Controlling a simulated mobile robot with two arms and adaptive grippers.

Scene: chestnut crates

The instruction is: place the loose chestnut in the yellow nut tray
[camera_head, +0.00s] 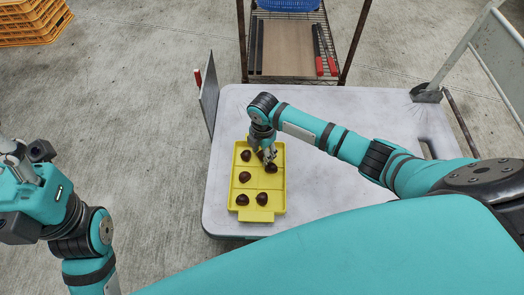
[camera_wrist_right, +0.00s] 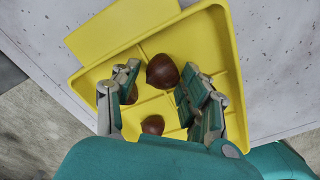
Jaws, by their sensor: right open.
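The yellow nut tray (camera_head: 254,216) lies on the pale cart top with several dark brown chestnuts in its divided compartments, one of them a front chestnut (camera_head: 262,198). My right gripper (camera_head: 268,158) is low over the far part of the tray, with its jaws open. In the right wrist view a chestnut (camera_wrist_right: 162,71) shows between the open fingers, over the tray (camera_wrist_right: 130,40); I see no clear grip on it. Another chestnut (camera_wrist_right: 152,124) lies nearer the palm. The fingers hide part of the far compartments. My left gripper (camera_head: 32,185) is at the far left, away from the tray; its jaws are unclear.
The cart top (camera_head: 330,205) is clear to the right of the tray. A grey upright panel (camera_head: 209,92) stands at its left edge. A wire shelf (camera_head: 290,45) with red-handled tools stands behind. An orange crate (camera_head: 33,22) is on the floor at back left.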

